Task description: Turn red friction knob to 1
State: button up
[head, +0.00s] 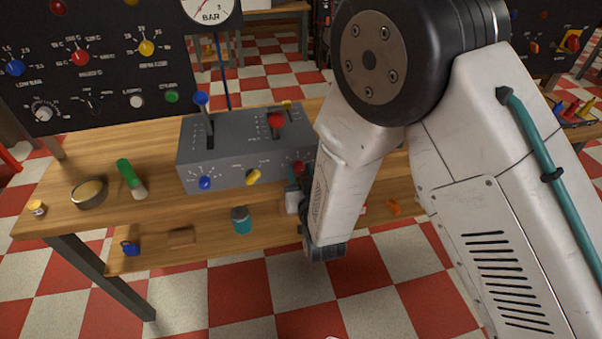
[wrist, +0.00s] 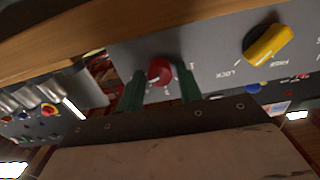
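The red knob (head: 298,168) is on the front face of the grey control box (head: 225,178), at its right end. In the wrist view the round red knob (wrist: 160,71) has pale scale marks around it; I cannot read its setting. My gripper (wrist: 160,88) is open, with one green finger to each side of the knob and a gap on both sides. I cannot tell how far the fingertips reach along the knob. In the head view my gripper (head: 294,182) is at the box's front, partly hidden by my arm.
A yellow knob (head: 253,177) and a blue knob (head: 205,183) sit left of the red one on the same face. Levers rise from the box top. A green-capped tube (head: 131,178) and a round tin (head: 89,193) lie on the wooden bench (head: 62,215).

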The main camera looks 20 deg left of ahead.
jog(key=c, duration=0.6)
jog(key=shift+o, duration=0.2)
